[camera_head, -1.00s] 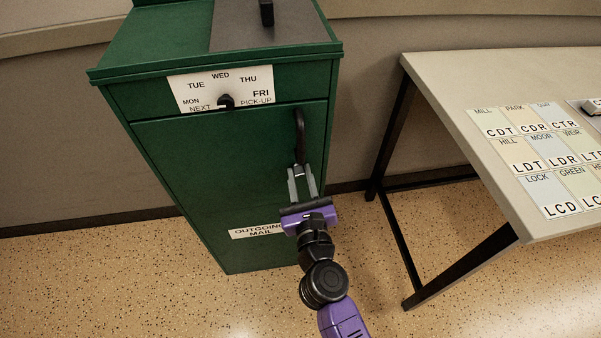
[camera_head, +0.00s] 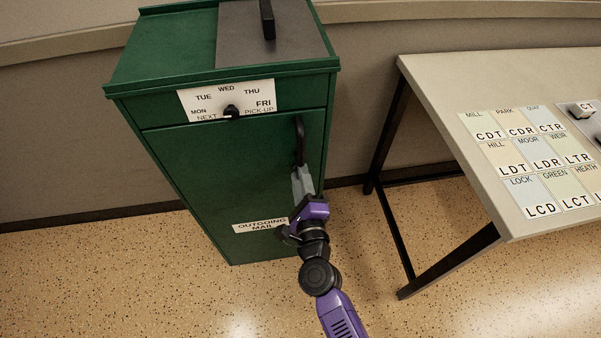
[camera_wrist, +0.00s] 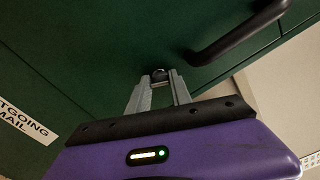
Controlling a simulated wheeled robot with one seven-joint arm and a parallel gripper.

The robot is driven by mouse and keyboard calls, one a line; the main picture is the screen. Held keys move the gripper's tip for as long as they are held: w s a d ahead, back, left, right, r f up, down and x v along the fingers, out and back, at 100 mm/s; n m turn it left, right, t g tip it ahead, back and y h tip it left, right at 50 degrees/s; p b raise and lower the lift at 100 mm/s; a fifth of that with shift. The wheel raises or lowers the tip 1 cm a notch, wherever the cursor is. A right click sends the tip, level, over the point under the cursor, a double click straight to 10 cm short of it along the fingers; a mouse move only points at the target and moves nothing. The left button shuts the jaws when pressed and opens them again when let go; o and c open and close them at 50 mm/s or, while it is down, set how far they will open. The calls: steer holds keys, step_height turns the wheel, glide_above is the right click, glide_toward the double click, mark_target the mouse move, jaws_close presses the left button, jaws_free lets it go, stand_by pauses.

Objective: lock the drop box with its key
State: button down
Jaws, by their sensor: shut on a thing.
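The drop box is a green cabinet (camera_head: 200,165) with an "OUTGOING MAIL" label (camera_head: 260,225) low on its front. Its door is closed flush, with a black upright handle (camera_head: 299,140) near the right edge. My gripper (camera_head: 300,170) is at the door front just below the handle, its fingers pointing at the door. In the wrist view my gripper (camera_wrist: 160,80) is shut on a small dark thing (camera_wrist: 160,73) against the door, which looks like the key's head. The rest of the key and the keyhole are hidden by the fingers.
A pick-up day dial (camera_head: 231,112) sits on the box's upper front, and a dark lid with a black handle (camera_head: 267,20) on top. A table (camera_head: 440,80) with labelled cards stands to the right. Open speckled floor lies in front.

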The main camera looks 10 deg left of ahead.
steer(key=n+p, duration=0.2)
steer(key=n, duration=0.2)
steer(key=shift+n, duration=0.3)
stand_by(0.3)
steer(key=c, duration=1.2)
jaws_free()
steer(key=shift+o, duration=0.2)
steer(key=v, duration=0.8)
steer(key=shift+w+n, duration=0.1)
steer(key=shift+n, duration=0.2)
